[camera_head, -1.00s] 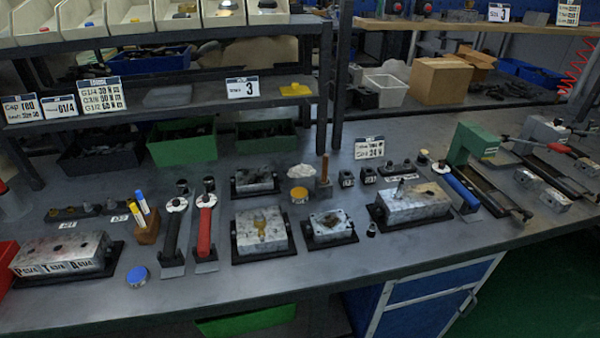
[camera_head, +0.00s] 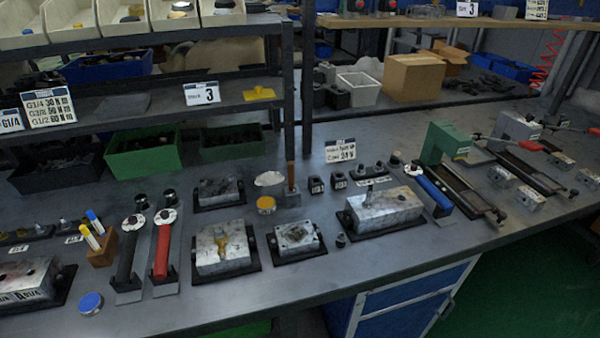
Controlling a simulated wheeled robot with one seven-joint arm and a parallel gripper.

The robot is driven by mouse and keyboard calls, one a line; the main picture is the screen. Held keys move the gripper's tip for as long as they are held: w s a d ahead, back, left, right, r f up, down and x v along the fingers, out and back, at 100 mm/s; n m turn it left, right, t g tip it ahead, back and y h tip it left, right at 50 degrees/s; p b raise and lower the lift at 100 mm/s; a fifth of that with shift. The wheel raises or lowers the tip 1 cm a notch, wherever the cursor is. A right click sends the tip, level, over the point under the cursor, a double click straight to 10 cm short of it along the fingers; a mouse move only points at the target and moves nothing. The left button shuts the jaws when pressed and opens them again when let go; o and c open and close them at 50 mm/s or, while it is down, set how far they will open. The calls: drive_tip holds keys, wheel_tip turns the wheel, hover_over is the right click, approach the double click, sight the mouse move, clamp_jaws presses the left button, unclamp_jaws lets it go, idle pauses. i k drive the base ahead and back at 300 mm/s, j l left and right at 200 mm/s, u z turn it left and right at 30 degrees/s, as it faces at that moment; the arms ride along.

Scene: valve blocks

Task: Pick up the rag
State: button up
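A small crumpled whitish cloth, which looks like the rag (camera_head: 269,179), lies on the dark grey workbench (camera_head: 400,258) near the middle of the view. It sits just behind a round yellow-topped tin (camera_head: 266,205). A valve block (camera_head: 219,190) on a black base is to its left, and an upright brown-handled tool (camera_head: 291,180) in a grey block is to its right. The rag's top and front show. My gripper is not in view.
More metal blocks (camera_head: 222,247) stand in front of the rag. Torque tools with black and red handles (camera_head: 162,245) lie to the left. A shelf (camera_head: 150,112) overhangs behind, with green bins (camera_head: 145,152) below it. The bench's front strip is mostly clear.

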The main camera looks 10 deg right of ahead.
sight(269, 178)
drive_tip(key=i+j+z, duration=0.1)
drive_tip(key=j+z, duration=0.2)
drive_tip(key=j, duration=0.3)
drive_tip(key=j+z, duration=0.35)
drive_tip(key=j, duration=0.3)
